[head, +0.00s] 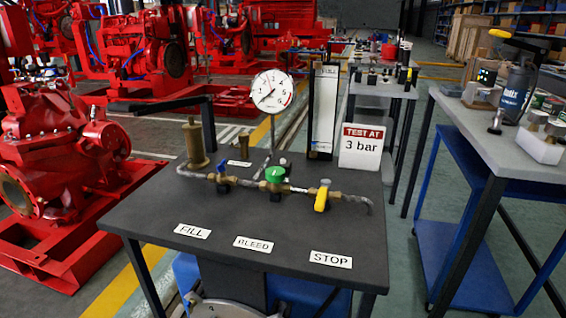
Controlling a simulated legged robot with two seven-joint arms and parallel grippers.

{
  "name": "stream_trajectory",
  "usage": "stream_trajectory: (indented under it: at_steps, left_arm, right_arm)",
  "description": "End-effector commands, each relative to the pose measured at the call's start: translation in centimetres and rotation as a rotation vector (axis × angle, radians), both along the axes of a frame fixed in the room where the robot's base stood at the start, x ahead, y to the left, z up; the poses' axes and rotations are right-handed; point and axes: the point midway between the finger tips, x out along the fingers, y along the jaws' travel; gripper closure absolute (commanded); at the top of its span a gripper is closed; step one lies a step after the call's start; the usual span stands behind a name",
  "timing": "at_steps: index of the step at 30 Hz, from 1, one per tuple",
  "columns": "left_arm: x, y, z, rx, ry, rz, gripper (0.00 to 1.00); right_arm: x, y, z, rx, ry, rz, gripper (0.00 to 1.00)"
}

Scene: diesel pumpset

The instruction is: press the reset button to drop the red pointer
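A round white pressure gauge (271,91) stands on a thin stem above the dark bench (140,215) in the head view. A dark needle shows on its face, with some red marking near the rim. I cannot make out a separate red pointer or a reset button at this size. Neither of my grippers shows in this view.
The bench carries a brass pipe run with a green valve (275,174) and a yellow valve (322,195), a brass cylinder (195,145), a clear column (324,110) and a "TEST AT 3 bar" sign (361,147). A grey table (500,145) stands right, red pumps left.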

Motion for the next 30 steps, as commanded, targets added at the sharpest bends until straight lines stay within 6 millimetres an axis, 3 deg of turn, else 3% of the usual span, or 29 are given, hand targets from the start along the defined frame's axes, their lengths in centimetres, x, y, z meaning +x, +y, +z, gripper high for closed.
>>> stream_trajectory:
  at_steps: [1,4,30]
  left_arm:
    - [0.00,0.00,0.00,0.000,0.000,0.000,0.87]
    - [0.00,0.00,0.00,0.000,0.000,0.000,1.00]
    - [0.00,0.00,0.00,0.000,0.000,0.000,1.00]
  right_arm:
    - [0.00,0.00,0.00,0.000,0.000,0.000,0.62]
    - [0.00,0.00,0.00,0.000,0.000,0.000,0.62]
    - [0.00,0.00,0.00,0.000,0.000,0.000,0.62]
